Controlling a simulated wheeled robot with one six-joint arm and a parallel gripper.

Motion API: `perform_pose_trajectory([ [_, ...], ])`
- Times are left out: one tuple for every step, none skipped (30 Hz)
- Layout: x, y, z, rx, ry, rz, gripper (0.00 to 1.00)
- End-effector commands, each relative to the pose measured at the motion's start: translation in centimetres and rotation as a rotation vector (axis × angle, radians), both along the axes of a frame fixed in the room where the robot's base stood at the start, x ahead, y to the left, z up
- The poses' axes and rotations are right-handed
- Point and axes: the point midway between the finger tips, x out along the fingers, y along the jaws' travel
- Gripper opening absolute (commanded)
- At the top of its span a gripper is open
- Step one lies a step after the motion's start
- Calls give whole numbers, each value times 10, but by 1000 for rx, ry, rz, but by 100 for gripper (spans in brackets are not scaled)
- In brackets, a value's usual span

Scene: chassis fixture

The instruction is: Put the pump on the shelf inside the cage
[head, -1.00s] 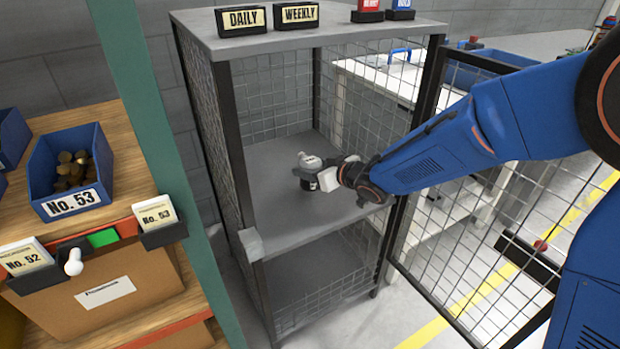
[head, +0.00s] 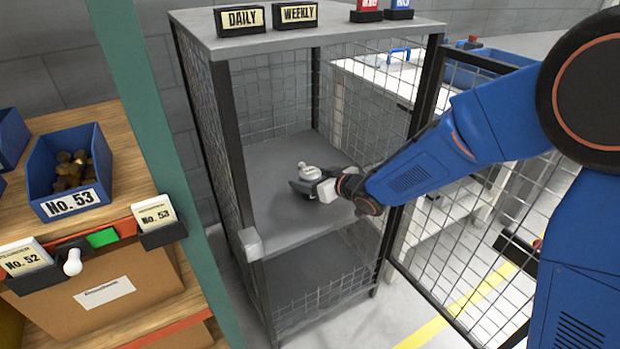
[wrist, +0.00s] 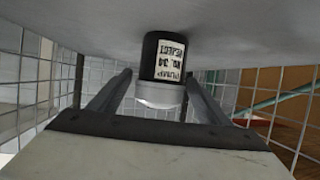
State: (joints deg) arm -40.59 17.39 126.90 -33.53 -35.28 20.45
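The pump (wrist: 164,58) is a small black cylinder with a pale label and a white top. In the head view the pump (head: 309,171) is over the middle of the cage's upper shelf (head: 275,220), its lower part mostly hidden by my gripper. My gripper (head: 307,187) reaches in from the right through the open front of the cage (head: 240,140). The pump's base is at or very near the shelf surface; exact contact is hard to tell.
The mesh door (head: 460,240) stands open at right, under my arm. DAILY (head: 240,20) and WEEKLY (head: 297,14) blocks sit on the cage roof. A green post (head: 150,130) and a rack with a blue bin (head: 70,175) stand at left. Shelf space around the pump is clear.

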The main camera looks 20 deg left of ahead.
Motion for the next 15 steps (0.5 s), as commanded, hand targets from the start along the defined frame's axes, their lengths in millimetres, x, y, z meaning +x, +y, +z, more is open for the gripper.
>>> perform_pose_trajectory([
  [0, 0, 0, 0, 0, 0, 71],
  [0, 0, 0, 0, 0, 0, 71],
  [0, 0, 0, 0, 0, 0, 71],
  [0, 0, 1, 1, 0, 0, 71],
  [0, 0, 2, 0, -1, 0, 71],
  [0, 0, 4, 0, -1, 0, 71],
  [-1, -2, 5, 0, -1, 0, 71],
  [-2, -4, 5, 0, -1, 0, 71],
  [-4, -7, 7, 0, -1, 0, 71],
  [-5, -10, 8, 0, -1, 0, 71],
  [-7, -14, 10, 1, -2, -1, 71],
  [-10, -19, 13, 2, -1, -1, 71],
  [-12, -23, 14, 1, -2, -2, 71],
  [-14, -27, 16, 0, -1, -2, 71],
  [-17, -32, 19, 1, -2, -1, 71],
])
